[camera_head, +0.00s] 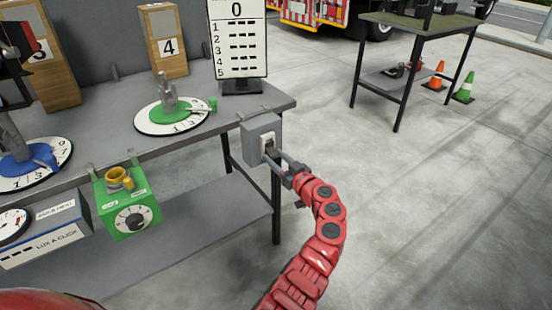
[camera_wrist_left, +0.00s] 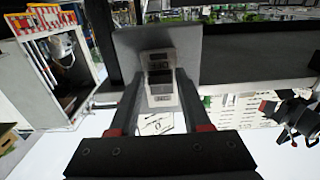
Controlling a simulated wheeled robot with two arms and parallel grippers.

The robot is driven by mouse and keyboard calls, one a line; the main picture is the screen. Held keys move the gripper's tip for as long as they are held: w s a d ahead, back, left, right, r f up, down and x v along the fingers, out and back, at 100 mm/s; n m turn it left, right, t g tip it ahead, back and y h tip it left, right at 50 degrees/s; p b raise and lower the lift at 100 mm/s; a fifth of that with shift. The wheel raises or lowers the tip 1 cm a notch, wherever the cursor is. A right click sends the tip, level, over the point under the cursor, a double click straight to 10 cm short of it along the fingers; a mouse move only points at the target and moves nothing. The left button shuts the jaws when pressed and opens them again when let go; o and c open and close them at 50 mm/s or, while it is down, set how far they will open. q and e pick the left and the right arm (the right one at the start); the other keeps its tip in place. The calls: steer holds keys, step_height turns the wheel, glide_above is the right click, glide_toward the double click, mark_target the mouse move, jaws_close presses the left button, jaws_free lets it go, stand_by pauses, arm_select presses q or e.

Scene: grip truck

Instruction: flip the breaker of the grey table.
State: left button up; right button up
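The grey table (camera_head: 100,155) fills the left of the head view. A grey breaker box (camera_head: 252,130) is mounted at its right front corner, with a pale plate and a dark switch (camera_head: 269,149). The box also shows in the left wrist view (camera_wrist_left: 130,42), with its dark switch (camera_wrist_left: 160,77) near the middle. My left gripper (camera_head: 274,157) is at the front of the box, fingers apart. In the left wrist view its fingers (camera_wrist_left: 158,88) lie on either side of the switch; contact is unclear.
A green dial box (camera_head: 127,203) and a blue-grey box (camera_head: 45,230) hang along the table's front. A green dial (camera_head: 172,115) and a score board (camera_head: 238,42) stand on top. Another table (camera_head: 420,25) and cones (camera_head: 465,88) stand behind; the floor right is clear.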

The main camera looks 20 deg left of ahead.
mark_target(271, 150)
arm_select(q)
jaws_close()
steer(key=shift+r+g+h+p, duration=0.5)
steer(key=shift+r+h+p, duration=0.15)
steer(key=shift+p, duration=0.55)
steer(key=shift+s+r+g+h+p, duration=0.1)
steer(key=shift+r+g+h+p, duration=0.35)
steer(key=shift+g+h+p, duration=0.4)
steer(key=shift+r+g+h+p, duration=0.45)
steer(key=shift+g+h+p, duration=0.25)
steer(key=shift+h, duration=0.5)
steer(key=shift+w+a+r+g+h+b, duration=0.15)
steer(key=shift+r+g+h, duration=0.2)
steer(key=shift+g+h, duration=0.45)
steer(key=shift+w+r+g+h+b, duration=0.15)
steer(key=shift+r+g+h, duration=0.3)
steer(key=shift+h, duration=0.45)
steer(key=shift+f, duration=0.1)
